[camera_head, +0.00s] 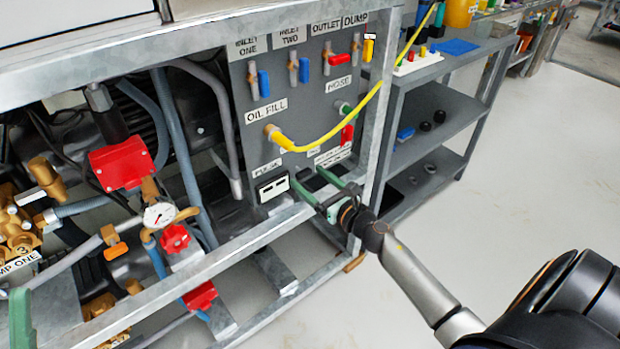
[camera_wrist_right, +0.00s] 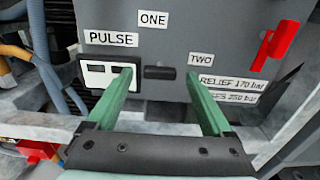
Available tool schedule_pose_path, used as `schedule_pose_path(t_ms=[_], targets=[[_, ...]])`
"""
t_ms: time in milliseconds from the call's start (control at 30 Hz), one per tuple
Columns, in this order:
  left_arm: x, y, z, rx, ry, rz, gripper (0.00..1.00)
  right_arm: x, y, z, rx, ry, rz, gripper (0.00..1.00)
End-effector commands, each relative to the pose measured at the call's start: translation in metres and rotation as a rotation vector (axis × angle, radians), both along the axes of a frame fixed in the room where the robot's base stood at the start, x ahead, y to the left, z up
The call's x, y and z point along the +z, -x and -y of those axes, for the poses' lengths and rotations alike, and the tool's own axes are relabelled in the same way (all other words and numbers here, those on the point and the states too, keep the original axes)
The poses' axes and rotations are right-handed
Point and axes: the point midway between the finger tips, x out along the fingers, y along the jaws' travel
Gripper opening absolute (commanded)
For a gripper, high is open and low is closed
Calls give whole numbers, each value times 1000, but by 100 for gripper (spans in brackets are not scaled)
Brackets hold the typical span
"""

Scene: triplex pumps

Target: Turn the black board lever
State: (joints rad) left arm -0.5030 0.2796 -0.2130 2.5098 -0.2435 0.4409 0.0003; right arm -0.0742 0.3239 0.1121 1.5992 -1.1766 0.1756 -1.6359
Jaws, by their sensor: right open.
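The grey control board (camera_head: 255,85) faces me on the metal frame. In the right wrist view, a small black lever (camera_wrist_right: 160,73) lies flat across the board, below the label ONE and between the labels PULSE and TWO. My right gripper (camera_head: 308,177) is at the lower part of the board. Its two green fingers are apart, one on each side of the black lever in the right wrist view; I cannot tell whether they touch it. The lever is hard to make out in the head view. Only a green part of my left gripper (camera_head: 20,318) shows, at the lower left edge.
A black box with white displays (camera_wrist_right: 107,74) sits beside the lever, by the left finger. A red lever (camera_wrist_right: 275,45) is at upper right. A yellow hose (camera_head: 350,115) crosses the board. A galvanized frame rail (camera_head: 230,250) runs below. Open floor (camera_head: 500,180) lies right.

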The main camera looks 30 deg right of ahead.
Motion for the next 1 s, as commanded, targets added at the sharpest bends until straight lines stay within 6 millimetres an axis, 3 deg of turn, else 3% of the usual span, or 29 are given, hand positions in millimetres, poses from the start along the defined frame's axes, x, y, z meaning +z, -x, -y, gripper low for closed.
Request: schedule_pose_path(t_ms=[400,1000], targets=[[0,0,0,0,2,-2,50,0,-7,-1,0,0,-1,85],[0,0,0,0,2,-2,50,0,-7,-1,0,0,0,18]])
